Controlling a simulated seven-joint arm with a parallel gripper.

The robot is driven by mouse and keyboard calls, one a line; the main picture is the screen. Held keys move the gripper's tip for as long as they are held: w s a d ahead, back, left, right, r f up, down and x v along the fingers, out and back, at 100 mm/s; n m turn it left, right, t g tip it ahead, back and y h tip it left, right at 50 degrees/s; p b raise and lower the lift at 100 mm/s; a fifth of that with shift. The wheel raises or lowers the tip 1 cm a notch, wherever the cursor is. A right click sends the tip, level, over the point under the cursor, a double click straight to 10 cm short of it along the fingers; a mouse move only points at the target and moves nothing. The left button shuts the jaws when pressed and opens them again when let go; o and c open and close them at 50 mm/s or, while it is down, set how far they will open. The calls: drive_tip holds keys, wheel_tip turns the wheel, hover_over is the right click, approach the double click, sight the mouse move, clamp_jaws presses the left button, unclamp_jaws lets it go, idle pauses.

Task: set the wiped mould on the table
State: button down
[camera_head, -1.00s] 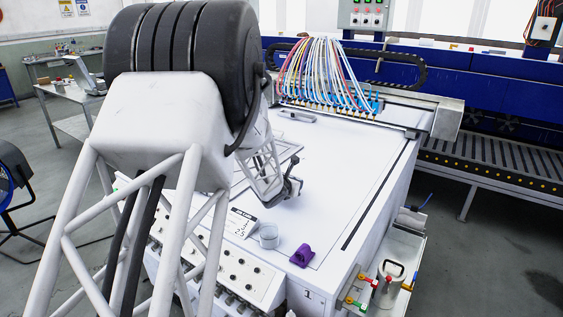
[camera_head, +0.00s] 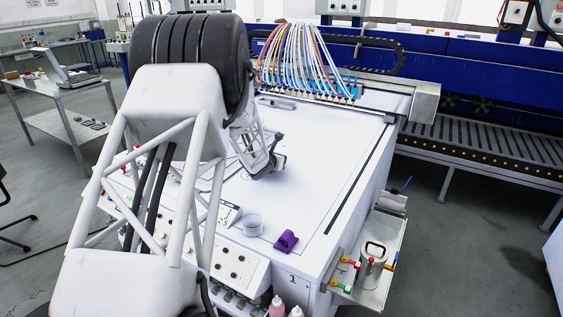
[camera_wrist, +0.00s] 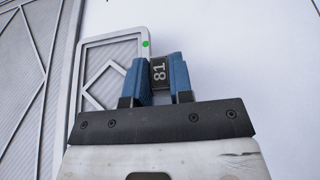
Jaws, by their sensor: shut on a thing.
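In the wrist view my gripper (camera_wrist: 158,78) has its blue fingers shut on a dark tab (camera_wrist: 159,70) marked 81. A grey-framed mould (camera_wrist: 103,41) with a ribbed face, a diamond outline and a green dot lies just left of the tab. The tab seems to meet its right edge, but the join is partly hidden by the left finger. In the head view my gripper (camera_head: 274,163) is over the white table (camera_head: 320,170), left of its middle. My arm hides much of the mould there, and I cannot tell its height above the table.
A larger grey-framed panel (camera_wrist: 25,75) is at the left of the wrist view. A clear cup (camera_head: 252,225) and a purple piece (camera_head: 285,241) stand at the table's front edge. Nozzles with coloured hoses (camera_head: 305,60) line the back. The table's right part is clear.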

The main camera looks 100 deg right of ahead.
drive_tip(key=shift+s+d+f, duration=0.1)
drive_tip(key=shift+s+d, duration=0.25)
drive_tip(key=shift+d, duration=0.55)
drive_tip(key=shift+s+d+f, duration=0.1)
drive_tip(key=shift+s+d, duration=0.25)
drive_tip(key=shift+d, duration=0.55)
drive_tip(key=shift+s+d+f, duration=0.1)
drive_tip(key=shift+s+d, duration=0.25)
drive_tip(key=shift+d, duration=0.55)
drive_tip(key=shift+f, duration=1.65)
drive_tip(key=shift+f, duration=0.15)
drive_tip(key=c, duration=1)
unclamp_jaws()
drive_tip(key=shift+w+a+r, duration=0.3)
drive_tip(key=shift+w+a, duration=0.05)
drive_tip(key=shift+v, duration=5.45)
